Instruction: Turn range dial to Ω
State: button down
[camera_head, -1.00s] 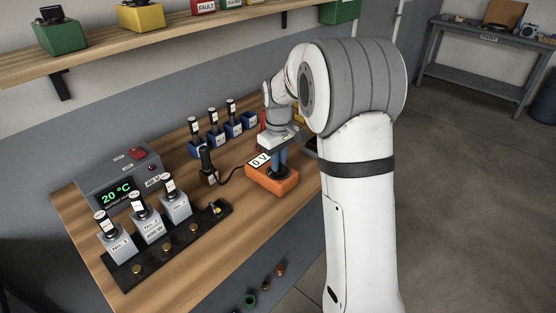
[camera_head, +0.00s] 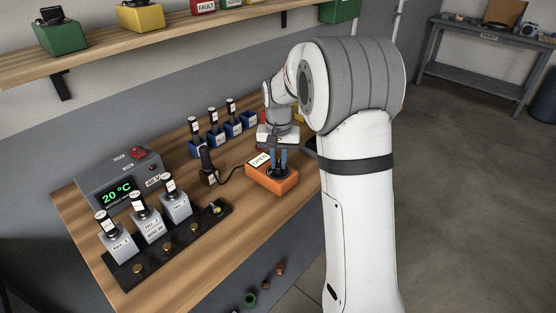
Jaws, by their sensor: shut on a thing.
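An orange meter (camera_head: 262,181) lies on the wooden bench. Its small white display (camera_head: 260,160) now reads OPEN. The dark round range dial (camera_head: 279,172) is on top of the meter, partly hidden by my gripper. My gripper (camera_head: 279,160) points down from above with its blue fingers shut on the dial. The dial's pointer and the range marks around it are too small and covered to read.
A black probe (camera_head: 207,166) on a cable stands left of the meter. Blue holders (camera_head: 215,137) stand behind it. Bare wood lies in front of the meter.

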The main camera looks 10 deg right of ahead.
aim_at(278, 163)
jog(key=shift+m, duration=0.6)
jog(key=c, duration=1.4)
grip_release()
jog(key=shift+r, duration=0.15)
notch_tip(278, 163, up, 8)
jog(key=shift+f, duration=0.2)
